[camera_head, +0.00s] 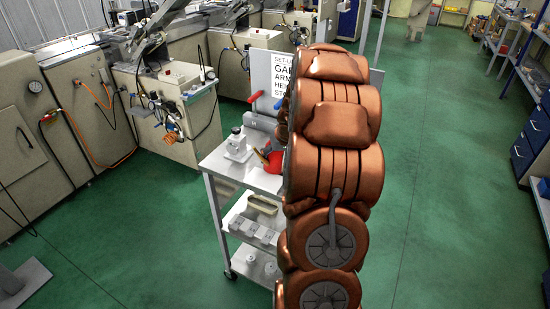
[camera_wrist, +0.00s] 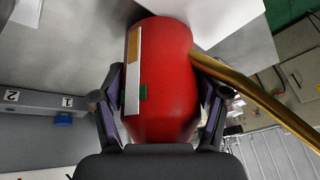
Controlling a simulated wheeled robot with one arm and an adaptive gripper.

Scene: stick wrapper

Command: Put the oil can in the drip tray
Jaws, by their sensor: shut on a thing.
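The oil can is a red can with a brass spout and a white and orange label. In the wrist view the oil can (camera_wrist: 172,75) fills the middle, between the two dark fingers of my gripper (camera_wrist: 162,95). The fingers are shut on its sides. The spout (camera_wrist: 265,90) points toward the lower right of the wrist view. In the head view part of the red can (camera_head: 271,167) shows at the cart top, left of my copper arm, which hides the rest and my gripper. I cannot make out the drip tray for certain in either view.
The cart top (camera_head: 215,163) carries a small grey fixture (camera_head: 236,146) and a sign board (camera_head: 262,75). Its lower shelf (camera_head: 237,207) holds grey blocks. Machines line the left and back. The green floor (camera_head: 440,190) is clear on the right, before blue cabinets (camera_head: 525,150).

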